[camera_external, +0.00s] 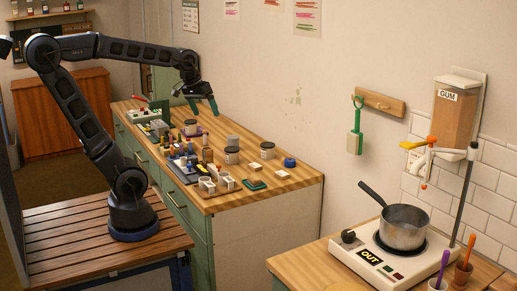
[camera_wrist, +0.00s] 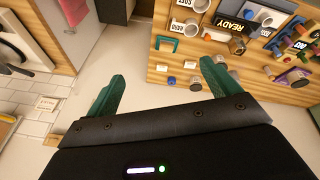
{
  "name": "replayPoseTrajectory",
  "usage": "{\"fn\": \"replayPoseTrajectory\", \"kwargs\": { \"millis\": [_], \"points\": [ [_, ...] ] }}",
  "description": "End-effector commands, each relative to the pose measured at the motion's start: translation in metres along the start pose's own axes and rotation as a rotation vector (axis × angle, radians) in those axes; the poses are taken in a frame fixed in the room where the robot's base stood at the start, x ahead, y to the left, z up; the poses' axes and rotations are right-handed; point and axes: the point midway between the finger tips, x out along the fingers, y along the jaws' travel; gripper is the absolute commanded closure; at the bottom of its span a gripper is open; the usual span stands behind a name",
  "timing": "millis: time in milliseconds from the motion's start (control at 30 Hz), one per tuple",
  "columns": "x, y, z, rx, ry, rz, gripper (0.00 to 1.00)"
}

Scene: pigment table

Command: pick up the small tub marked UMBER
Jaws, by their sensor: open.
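Several small tubs with dark lids and pale labels stand on the wooden table (camera_external: 300,181): one tub at the back (camera_external: 191,127), one in the middle (camera_external: 232,156) and one at the right (camera_external: 267,151). Their labels are too small to read, so I cannot tell which one is marked UMBER. My gripper (camera_external: 203,107) is above the back half of the table, apart from the tubs. In the wrist view, its green fingers (camera_wrist: 163,72) are spread wide with nothing between them. No UMBER marking is readable in the wrist view.
Bottles, blocks and small trays crowd the left and middle of the table. A blue round item (camera_external: 290,162) and a green-edged pad (camera_external: 254,184) are near its right end, where wood is bare. A READY sign (camera_wrist: 236,25) shows in the wrist view. A pot (camera_external: 404,228) stands on a separate counter.

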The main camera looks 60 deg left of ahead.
Motion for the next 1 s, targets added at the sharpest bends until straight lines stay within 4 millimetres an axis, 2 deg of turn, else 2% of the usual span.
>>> {"fn": "replayPoseTrajectory", "kwargs": {
  "millis": [33,267,467,767,1000],
  "points": [
    [0.004,0.002,-0.016,-0.054,-0.012,-0.003,0.12],
    [0.021,0.007,-0.080,-0.317,-0.047,-0.011,0.12],
    [0.046,0.006,-0.135,-0.547,-0.074,-0.025,0.12],
    [0.096,-0.005,-0.216,-0.888,-0.107,-0.059,0.12],
    [0.148,-0.023,-0.274,-1.162,-0.127,-0.096,0.12]
  ]
}}
